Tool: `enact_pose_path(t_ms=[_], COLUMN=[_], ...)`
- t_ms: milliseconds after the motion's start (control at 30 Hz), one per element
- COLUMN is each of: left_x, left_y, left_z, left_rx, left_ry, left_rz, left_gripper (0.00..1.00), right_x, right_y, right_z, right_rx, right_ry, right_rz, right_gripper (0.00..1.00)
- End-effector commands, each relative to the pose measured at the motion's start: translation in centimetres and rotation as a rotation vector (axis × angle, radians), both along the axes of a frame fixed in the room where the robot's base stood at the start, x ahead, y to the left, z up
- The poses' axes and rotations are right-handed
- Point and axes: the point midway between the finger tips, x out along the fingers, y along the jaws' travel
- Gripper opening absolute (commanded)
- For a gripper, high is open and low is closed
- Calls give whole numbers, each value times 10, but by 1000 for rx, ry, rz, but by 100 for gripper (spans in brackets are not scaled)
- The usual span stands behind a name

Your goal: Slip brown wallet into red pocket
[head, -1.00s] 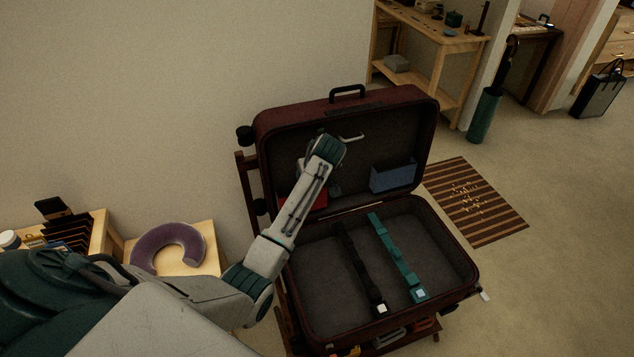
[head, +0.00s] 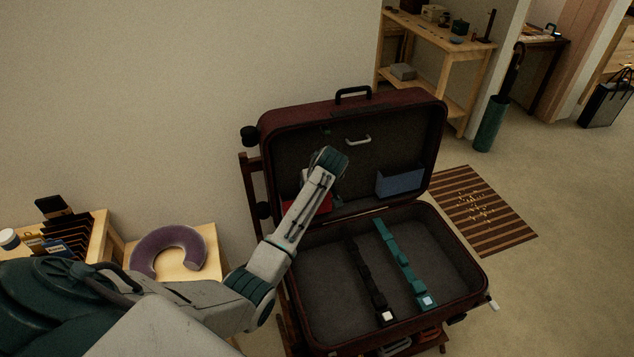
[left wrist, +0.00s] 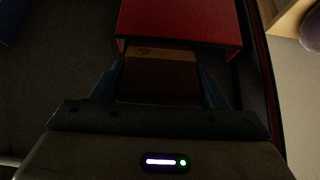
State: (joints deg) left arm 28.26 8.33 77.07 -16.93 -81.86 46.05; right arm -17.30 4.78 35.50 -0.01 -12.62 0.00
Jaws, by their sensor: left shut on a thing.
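The red pocket (head: 322,208) sits low on the left of the suitcase's raised lid, partly hidden by my left arm. In the left wrist view the red pocket (left wrist: 180,22) fills the top middle. My left gripper (left wrist: 160,70) is shut on the brown wallet (left wrist: 160,80), a dark brown piece with a lighter tan band at its far end. That far end meets the pocket's near edge; I cannot tell how much, if any, is inside. In the head view the wallet and fingers are hidden behind my left wrist. My right gripper is not in view.
A blue pocket (head: 400,182) is on the lid's right. The open suitcase base (head: 445,255) holds a black strap (head: 367,275) and a teal strap (head: 402,262). A purple neck pillow (head: 168,240) and a file rack (head: 75,232) stand at left.

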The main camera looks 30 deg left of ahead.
Motion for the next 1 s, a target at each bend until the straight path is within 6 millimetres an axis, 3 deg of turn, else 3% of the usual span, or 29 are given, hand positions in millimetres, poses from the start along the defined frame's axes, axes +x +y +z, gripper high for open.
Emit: enact_pose_path(t_ms=[67, 100, 200, 600, 1000], left_x=[-2, -2, -2, -4, -30], left_y=[-1, -1, -1, -4, -36], left_z=[-3, -4, -3, 3, 65], left_rx=[-5, -5, -5, -3, -4], left_ry=[7, 8, 7, 4, 2], left_rz=[0, 1, 0, 1, 0], left_gripper=[42, 74, 93, 93, 93], right_x=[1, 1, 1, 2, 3], right_y=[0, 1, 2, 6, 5], right_z=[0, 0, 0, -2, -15], right_rx=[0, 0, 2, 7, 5], right_ry=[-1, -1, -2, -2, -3], right_rz=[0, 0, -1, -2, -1], right_gripper=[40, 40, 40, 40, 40])
